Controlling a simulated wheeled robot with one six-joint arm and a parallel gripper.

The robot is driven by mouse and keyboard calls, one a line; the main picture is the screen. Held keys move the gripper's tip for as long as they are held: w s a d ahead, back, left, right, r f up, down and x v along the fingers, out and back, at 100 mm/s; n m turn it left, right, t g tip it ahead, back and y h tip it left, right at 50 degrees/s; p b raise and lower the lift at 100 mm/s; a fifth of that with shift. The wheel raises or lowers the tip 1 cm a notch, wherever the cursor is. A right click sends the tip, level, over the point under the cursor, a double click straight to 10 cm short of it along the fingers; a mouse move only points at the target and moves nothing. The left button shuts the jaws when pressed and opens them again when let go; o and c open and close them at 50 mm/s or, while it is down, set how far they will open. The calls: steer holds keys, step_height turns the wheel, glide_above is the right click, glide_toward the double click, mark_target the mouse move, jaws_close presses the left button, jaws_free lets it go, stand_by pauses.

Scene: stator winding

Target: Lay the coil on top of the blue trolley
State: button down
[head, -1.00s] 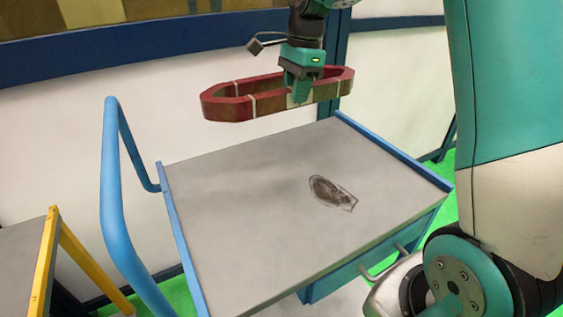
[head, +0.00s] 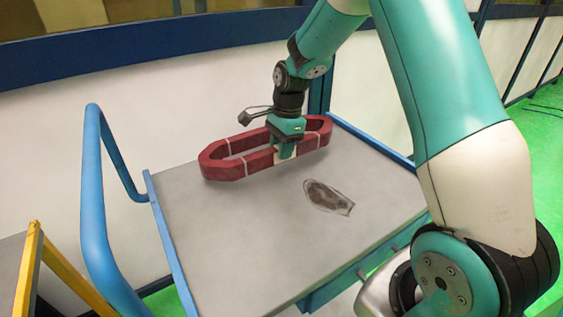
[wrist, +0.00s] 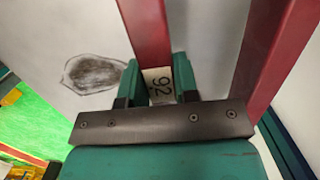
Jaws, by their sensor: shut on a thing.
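The coil is a dark red elongated ring (head: 222,171) with pale bands, seen in the head view low over the back of the blue trolley's grey top (head: 250,240). I cannot tell whether it touches the top. My gripper (head: 286,154) is shut on the coil's near long side. The coil's other long side runs to the right there.
A dark oval smudge (head: 328,197) marks the trolley top in front of the coil. A blue handle (head: 97,200) rises on the trolley's left. A yellow-framed table (head: 28,270) stands at far left. A pale wall (head: 50,140) is behind. The front of the top is clear.

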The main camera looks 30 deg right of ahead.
mark_target(282, 162)
steer(key=shift+f, duration=2.2)
steer(key=c, duration=0.9)
jaws_free()
steer(key=shift+f, duration=0.15)
steer(key=shift+o, duration=0.2)
